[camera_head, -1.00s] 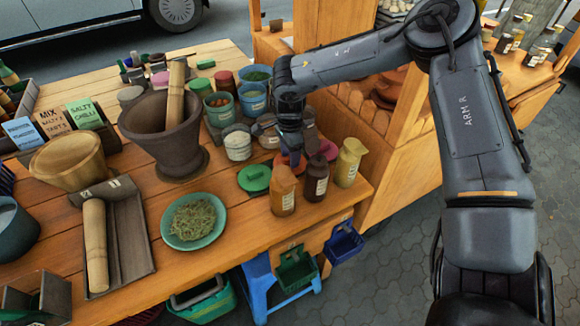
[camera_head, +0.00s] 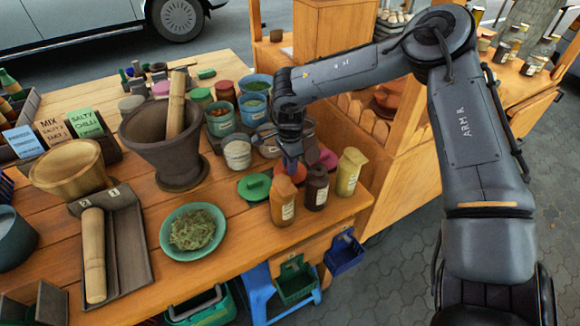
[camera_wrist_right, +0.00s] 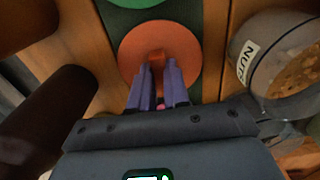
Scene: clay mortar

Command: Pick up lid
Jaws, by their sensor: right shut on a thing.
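A round orange lid (camera_head: 299,175) with a small knob lies at the front right of the stall table, between a green lid (camera_head: 254,187) and a pink lid (camera_head: 328,158). My right gripper (camera_head: 291,166) reaches down onto the orange lid from above. In the right wrist view the orange lid (camera_wrist_right: 139,50) lies flat beyond the fingers, and my right gripper (camera_wrist_right: 158,68) is shut on its knob. The green lid (camera_wrist_right: 140,3) shows at the top edge there. I cannot tell any gap beneath the orange lid. My left gripper is not in view.
Orange (camera_head: 282,201), brown (camera_head: 316,189) and yellow (camera_head: 349,174) bottles stand close in front of the lids. A nuts jar (camera_wrist_right: 285,60) is close to the right of the gripper. A mortar (camera_head: 160,145) and green plate (camera_head: 193,232) are to the left.

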